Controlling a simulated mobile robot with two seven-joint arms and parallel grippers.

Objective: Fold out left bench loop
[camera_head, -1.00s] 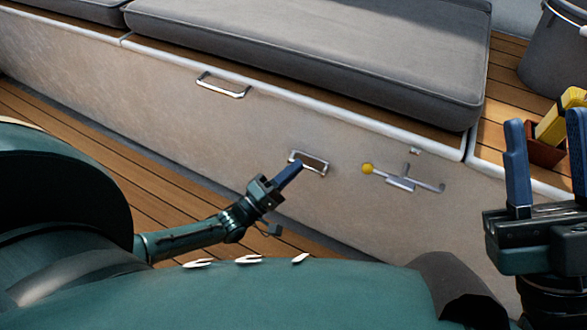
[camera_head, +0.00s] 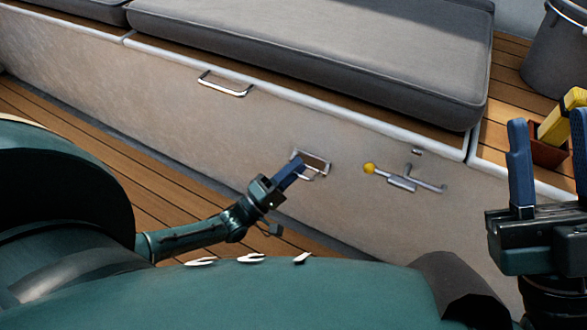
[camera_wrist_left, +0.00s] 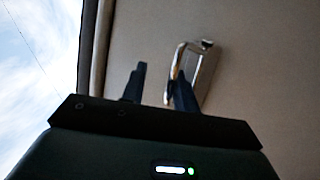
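The bench loop is a small metal loop (camera_head: 312,177) on a rectangular plate (camera_head: 318,161) set in the pale bench front. It stands out from the plate at its lower side. My left gripper (camera_head: 295,165) is at the loop's left side. In the left wrist view the loop (camera_wrist_left: 181,50) and plate show beyond the fingers. There the left gripper (camera_wrist_left: 158,74) is open, its two fingers apart. The right-hand finger overlaps the loop, seemingly inside it; contact is unclear. My right gripper (camera_head: 548,118) is open and empty at the right edge.
A yellow-knobbed latch (camera_head: 398,181) sits right of the loop. A metal handle (camera_head: 224,86) is up and left on the bench front. Grey cushions (camera_head: 320,45) lie on the bench. A bucket (camera_head: 555,50) and a box with a yellow item (camera_head: 562,118) stand at right.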

